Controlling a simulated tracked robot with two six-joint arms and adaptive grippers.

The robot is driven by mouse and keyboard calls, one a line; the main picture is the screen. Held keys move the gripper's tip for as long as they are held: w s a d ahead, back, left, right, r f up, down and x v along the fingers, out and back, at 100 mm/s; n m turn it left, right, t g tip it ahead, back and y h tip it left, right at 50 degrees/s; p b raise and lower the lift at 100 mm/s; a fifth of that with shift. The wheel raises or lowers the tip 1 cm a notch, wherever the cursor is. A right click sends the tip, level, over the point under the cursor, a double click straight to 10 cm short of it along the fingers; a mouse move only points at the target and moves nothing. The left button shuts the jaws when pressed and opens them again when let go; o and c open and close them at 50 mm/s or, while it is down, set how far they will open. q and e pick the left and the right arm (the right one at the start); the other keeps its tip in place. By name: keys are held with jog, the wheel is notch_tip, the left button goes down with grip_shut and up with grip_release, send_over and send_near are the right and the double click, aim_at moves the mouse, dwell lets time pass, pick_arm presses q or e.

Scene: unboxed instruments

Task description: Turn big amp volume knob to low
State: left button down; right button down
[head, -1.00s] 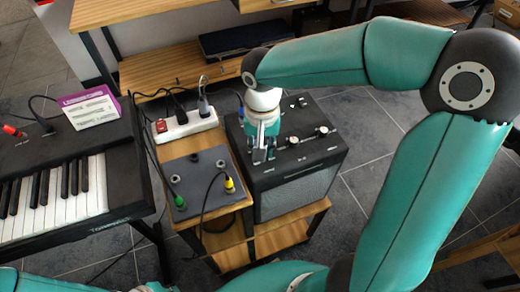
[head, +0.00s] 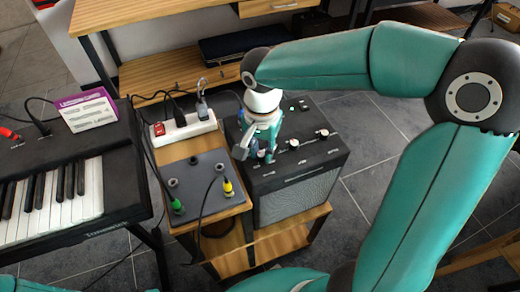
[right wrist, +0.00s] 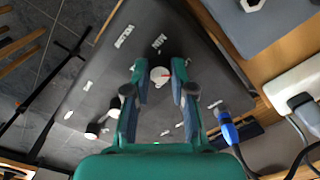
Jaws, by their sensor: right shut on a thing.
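The big amp (head: 300,195) is a black box with a grille front, and its top panel also fills much of the right wrist view (right wrist: 90,75). My right gripper (head: 256,155) points down onto the left part of that panel. In the right wrist view its two fingertips (right wrist: 160,72) are closed on opposite sides of a round pale knob (right wrist: 160,76) with a red mark. White labels, one reading MIN, lie beside it. The gripper hides this knob in the head view. My left gripper is not in view.
Other knobs (head: 322,133) stand on the amp panel to the right. A grey pedal board (head: 195,172) with green and yellow plugs and a white power strip (head: 186,127) are left of the amp. A keyboard (head: 60,190) stands further left.

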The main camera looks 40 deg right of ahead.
aim_at(261, 154)
jog(key=shift+w, duration=0.1)
jog(key=c, duration=1)
grip_release()
notch_tip(261, 154, up, 12)
jog(key=shift+f, duration=0.1)
